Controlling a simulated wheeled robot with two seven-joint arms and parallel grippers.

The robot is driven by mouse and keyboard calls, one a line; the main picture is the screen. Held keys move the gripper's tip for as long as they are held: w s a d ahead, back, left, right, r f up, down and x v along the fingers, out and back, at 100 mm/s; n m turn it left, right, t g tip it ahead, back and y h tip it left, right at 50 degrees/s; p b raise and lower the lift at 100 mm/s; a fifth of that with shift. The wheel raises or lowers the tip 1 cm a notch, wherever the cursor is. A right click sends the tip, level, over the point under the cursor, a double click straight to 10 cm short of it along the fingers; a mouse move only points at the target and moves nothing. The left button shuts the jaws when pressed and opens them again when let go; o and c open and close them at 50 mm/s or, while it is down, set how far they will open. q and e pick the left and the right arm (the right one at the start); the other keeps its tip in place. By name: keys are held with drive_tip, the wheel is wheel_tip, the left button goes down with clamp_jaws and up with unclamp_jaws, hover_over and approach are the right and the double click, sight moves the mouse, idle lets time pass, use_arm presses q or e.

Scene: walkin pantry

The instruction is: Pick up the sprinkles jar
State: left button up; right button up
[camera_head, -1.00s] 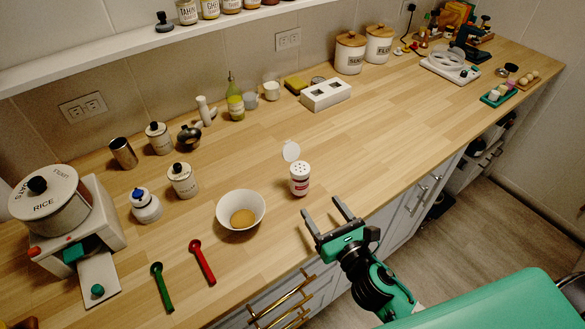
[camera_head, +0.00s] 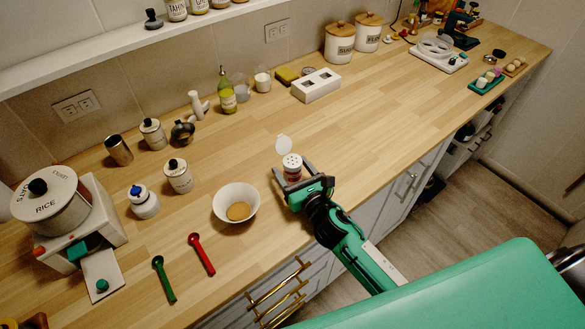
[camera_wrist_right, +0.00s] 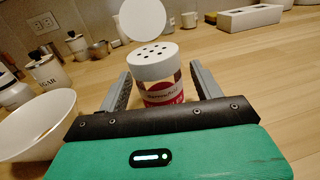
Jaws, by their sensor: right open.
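The sprinkles jar (camera_head: 292,170) stands upright on the wooden counter, with a white perforated top and its round lid flipped open. In the right wrist view the jar (camera_wrist_right: 160,88) shows a red and white label and sits between the two fingers. My right gripper (camera_head: 291,172) is open around the jar, one finger on each side; the right wrist view shows its fingers (camera_wrist_right: 157,92) with a small gap at the jar's right, and contact at the left is hard to tell. The jar's lower part is partly hidden behind the gripper. My left gripper is not in view.
A white bowl (camera_head: 236,203) with orange-brown contents stands left of the jar. A red spoon (camera_head: 201,254) and a green spoon (camera_head: 164,279) lie in front of it. Canisters (camera_head: 178,176) stand farther left. The counter (camera_head: 370,130) right of the jar is clear.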

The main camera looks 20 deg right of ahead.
drive_tip(key=shift+w+a, duration=0.2)
drive_tip(key=shift+w, duration=0.85)
drive_tip(key=c, duration=1)
drive_tip(key=shift+c, duration=0.7)
drive_tip(key=shift+r, duration=0.15)
